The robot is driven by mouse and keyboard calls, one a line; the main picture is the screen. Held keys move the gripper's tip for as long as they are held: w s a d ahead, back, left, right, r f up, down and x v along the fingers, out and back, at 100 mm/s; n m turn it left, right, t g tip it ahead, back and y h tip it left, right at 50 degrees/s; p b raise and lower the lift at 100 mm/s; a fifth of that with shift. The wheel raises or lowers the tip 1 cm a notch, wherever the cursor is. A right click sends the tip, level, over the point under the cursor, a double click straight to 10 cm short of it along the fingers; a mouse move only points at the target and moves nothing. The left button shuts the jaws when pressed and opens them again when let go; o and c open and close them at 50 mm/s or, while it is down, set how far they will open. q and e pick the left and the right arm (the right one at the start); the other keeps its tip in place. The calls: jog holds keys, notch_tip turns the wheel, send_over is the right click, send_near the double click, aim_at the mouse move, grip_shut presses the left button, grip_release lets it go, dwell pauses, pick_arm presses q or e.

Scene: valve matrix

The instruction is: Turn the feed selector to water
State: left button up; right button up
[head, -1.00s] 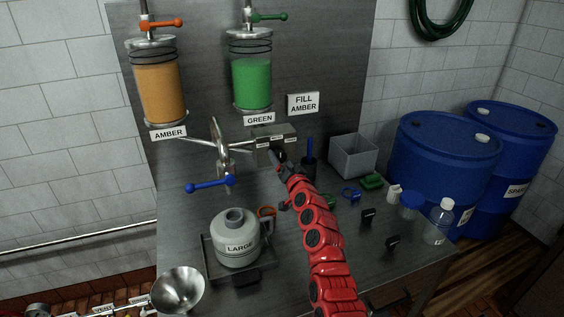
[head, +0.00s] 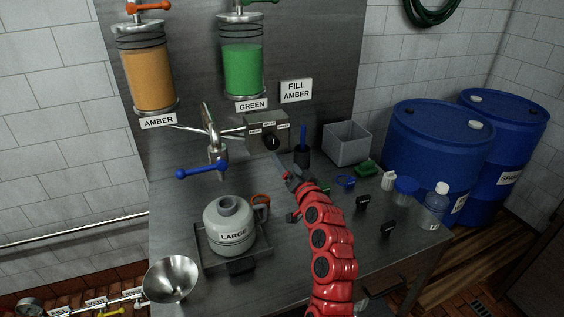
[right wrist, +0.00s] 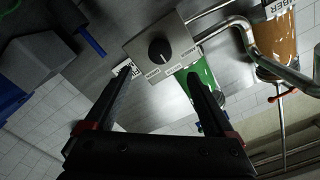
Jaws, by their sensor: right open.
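The feed selector is a grey box (head: 255,128) with a round black knob (head: 271,142) on its front, below the green tank. Small labels sit along the box above the knob; they are too small to read. In the right wrist view the knob (right wrist: 160,51) shows on the box (right wrist: 181,34), ahead of the fingertips. I cannot tell which label its pointer faces. My right gripper (head: 286,188) is open and empty, below the knob and apart from it. It also shows in the right wrist view (right wrist: 160,82), its fingers spread wide. My left gripper is not in view.
A metal pipe with a blue lever (head: 202,171) stands left of the selector. A LARGE flask (head: 229,229) sits on a tray in front. A dark cup with a blue tool (head: 302,155) and a grey bin (head: 347,145) stand to the right.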

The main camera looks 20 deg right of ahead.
jog(key=s+b, duration=0.1)
jog(key=s, duration=0.5)
jog(key=shift+s+b, duration=0.4)
jog(key=shift+d, duration=0.15)
